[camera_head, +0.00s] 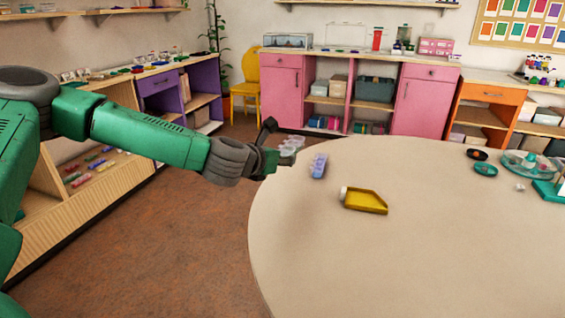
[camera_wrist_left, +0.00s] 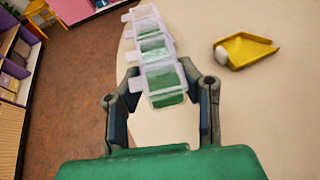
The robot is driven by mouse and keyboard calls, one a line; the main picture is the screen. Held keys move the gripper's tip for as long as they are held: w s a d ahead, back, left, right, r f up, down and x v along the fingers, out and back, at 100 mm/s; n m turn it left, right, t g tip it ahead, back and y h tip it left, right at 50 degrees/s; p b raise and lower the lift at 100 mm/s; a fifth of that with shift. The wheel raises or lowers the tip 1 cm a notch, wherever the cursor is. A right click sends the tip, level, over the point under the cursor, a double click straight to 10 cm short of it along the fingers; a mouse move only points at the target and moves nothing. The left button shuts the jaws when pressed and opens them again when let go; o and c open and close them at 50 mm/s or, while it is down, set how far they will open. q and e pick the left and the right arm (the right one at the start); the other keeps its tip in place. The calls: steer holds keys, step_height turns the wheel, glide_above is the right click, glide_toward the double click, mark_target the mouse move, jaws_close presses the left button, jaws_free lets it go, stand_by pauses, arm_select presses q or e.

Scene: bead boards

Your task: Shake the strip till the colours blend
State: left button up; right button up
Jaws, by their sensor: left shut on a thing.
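My left gripper (camera_head: 275,150) is shut on a clear strip (camera_head: 291,146) at the table's left edge, holding it above the surface. In the left wrist view the strip (camera_wrist_left: 156,62) reaches away from the fingers, tilted, its near end between them. It has several see-through compartments in a row with green contents and pale tabs along the left side. I cannot make out separate colours inside. My right gripper is not in view.
The round table (camera_head: 420,260) has a yellow tray (camera_head: 366,201) with a small white piece at its left end. Dark and teal round dishes (camera_head: 485,169) and a clear teal container (camera_head: 526,165) stand at the right. The front of the table is clear.

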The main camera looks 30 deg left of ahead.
mark_target(292, 146)
arm_select(q)
step_height(292, 146, up, 3)
steer(key=shift+d+r+p, duration=0.1)
steer(key=shift+r+p, duration=0.05)
steer(key=shift+p, duration=0.75)
